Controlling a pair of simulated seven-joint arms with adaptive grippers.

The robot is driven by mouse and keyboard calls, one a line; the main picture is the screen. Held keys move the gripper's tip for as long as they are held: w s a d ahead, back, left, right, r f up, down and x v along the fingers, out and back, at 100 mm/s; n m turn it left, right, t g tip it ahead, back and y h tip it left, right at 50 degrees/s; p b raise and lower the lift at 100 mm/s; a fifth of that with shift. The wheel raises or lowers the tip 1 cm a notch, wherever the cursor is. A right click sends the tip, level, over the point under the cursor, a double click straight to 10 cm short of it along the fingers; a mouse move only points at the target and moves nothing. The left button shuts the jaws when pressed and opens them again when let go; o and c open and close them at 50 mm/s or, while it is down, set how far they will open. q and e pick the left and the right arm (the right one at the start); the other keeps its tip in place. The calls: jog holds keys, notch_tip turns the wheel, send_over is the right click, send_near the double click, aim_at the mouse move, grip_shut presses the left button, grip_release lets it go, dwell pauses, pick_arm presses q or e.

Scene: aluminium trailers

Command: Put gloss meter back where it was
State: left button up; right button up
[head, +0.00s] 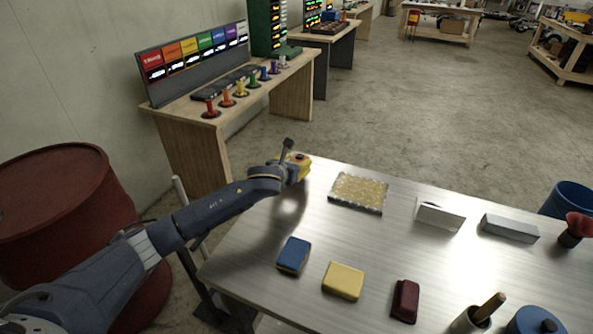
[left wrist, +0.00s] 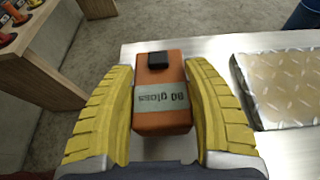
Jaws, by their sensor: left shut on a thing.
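The gloss meter (left wrist: 162,72) is an orange block with a black knob on top and a grey-green label reading "90 gloss". In the left wrist view it sits between the yellow fingers of my left gripper (left wrist: 164,110), which is shut on it. In the head view my left gripper (head: 299,166) is at the far left corner of the metal table (head: 255,235), and only a bit of orange shows between its fingers. I cannot tell whether the meter touches the table. My right gripper is not in view.
A patterned metal plate (head: 358,193) lies right of my left gripper; it also shows in the left wrist view (left wrist: 285,85). Blue (head: 293,256), yellow (head: 343,281) and dark red (head: 405,300) blocks lie nearer. A red drum (head: 60,190) stands left of the table.

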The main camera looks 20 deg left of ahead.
pick_arm(q)
jog(key=shift+f, duration=1.4)
jog(key=shift+f, duration=0.1)
jog(key=o, duration=1.4)
jog(key=shift+f, duration=0.1)
jog(key=shift+o, duration=0.2)
jog(key=v, duration=1.2)
jog(key=shift+r, duration=0.2)
